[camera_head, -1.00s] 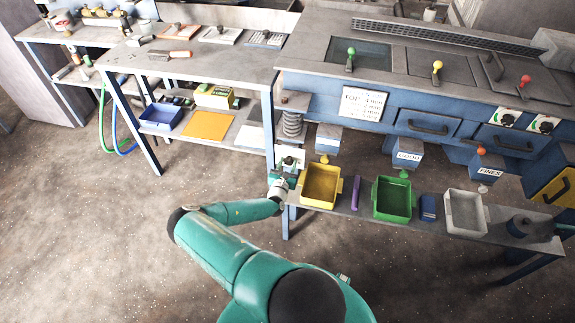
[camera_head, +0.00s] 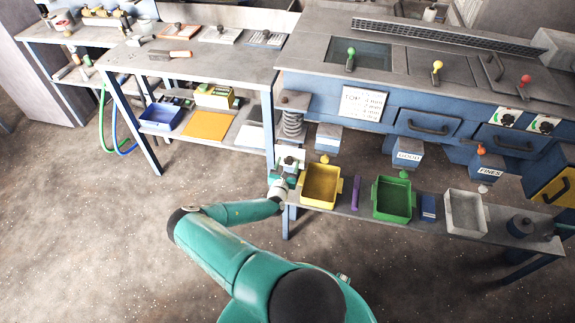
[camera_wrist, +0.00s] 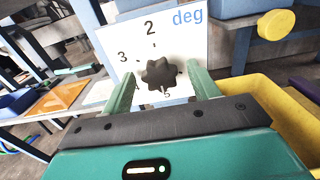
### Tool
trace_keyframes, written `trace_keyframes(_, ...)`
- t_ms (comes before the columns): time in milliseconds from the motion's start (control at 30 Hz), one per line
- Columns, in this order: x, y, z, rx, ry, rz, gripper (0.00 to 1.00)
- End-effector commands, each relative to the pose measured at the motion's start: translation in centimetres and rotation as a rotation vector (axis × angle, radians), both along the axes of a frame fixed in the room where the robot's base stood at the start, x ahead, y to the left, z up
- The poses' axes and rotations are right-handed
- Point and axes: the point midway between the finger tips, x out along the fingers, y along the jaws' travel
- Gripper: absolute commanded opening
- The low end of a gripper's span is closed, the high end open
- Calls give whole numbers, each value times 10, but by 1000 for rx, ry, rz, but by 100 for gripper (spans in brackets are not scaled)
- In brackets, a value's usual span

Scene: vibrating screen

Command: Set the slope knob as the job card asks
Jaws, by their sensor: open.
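In the wrist view, a dark lobed knob (camera_wrist: 159,74) sits on a white dial plate (camera_wrist: 128,45) marked "deg". Which mark the knob points at cannot be told. My gripper (camera_wrist: 163,88) is open, with one green finger on each side of the knob; whether they touch it is unclear. In the head view my gripper (camera_head: 285,178) is at the dial plate (camera_head: 291,158), left of the yellow bin. A white printed card (camera_head: 362,103) on the machine front begins "TOP"; its smaller lines are hard to read.
A yellow bin (camera_head: 321,186) stands close right of my gripper, with a purple bar (camera_head: 356,193) and green bin (camera_head: 393,199) beyond. A coil spring (camera_head: 292,124) is just above. Two other dark knobs (camera_head: 507,118) (camera_head: 544,125) are at the machine's right. Floor at left is clear.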

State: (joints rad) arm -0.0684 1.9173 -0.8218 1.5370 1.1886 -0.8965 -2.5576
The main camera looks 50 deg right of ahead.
Motion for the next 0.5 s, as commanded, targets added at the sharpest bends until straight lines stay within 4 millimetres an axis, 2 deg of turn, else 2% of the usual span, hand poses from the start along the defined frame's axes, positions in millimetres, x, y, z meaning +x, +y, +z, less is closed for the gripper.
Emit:
trace_keyframes(167,-4,11,0,0,1,0,60)
trace_keyframes(500,-32,76,0,1,1,2,60)
